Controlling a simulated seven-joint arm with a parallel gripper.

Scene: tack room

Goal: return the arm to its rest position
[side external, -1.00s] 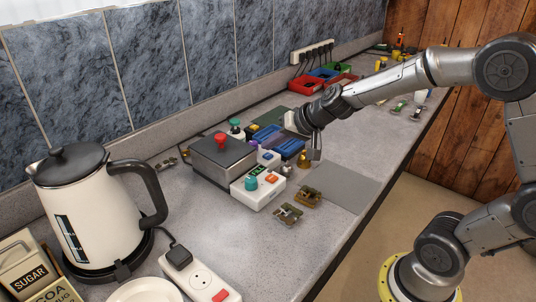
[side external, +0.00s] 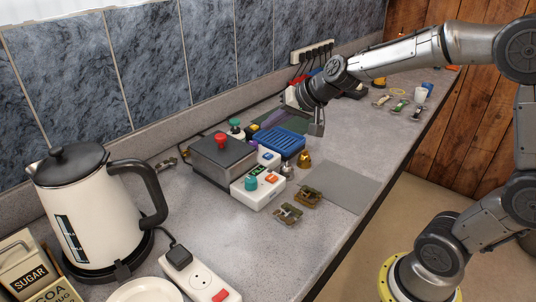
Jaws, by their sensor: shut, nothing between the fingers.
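My gripper (side external: 317,128) hangs above the counter behind the blue tray, pointing down, apart from the things below it. Its fingers are small in this view and look closed, with nothing seen between them. My arm reaches in from the right edge, its forearm running across the upper right. The blue slotted tray (side external: 281,142) lies on the counter, now mostly uncovered by the arm.
Below my gripper are a brass bell-shaped piece (side external: 304,160), a grey mat (side external: 339,187), a white button box (side external: 258,188) and a grey box with a red knob (side external: 222,156). A kettle (side external: 92,210) stands at left. A power strip (side external: 312,52) lines the wall.

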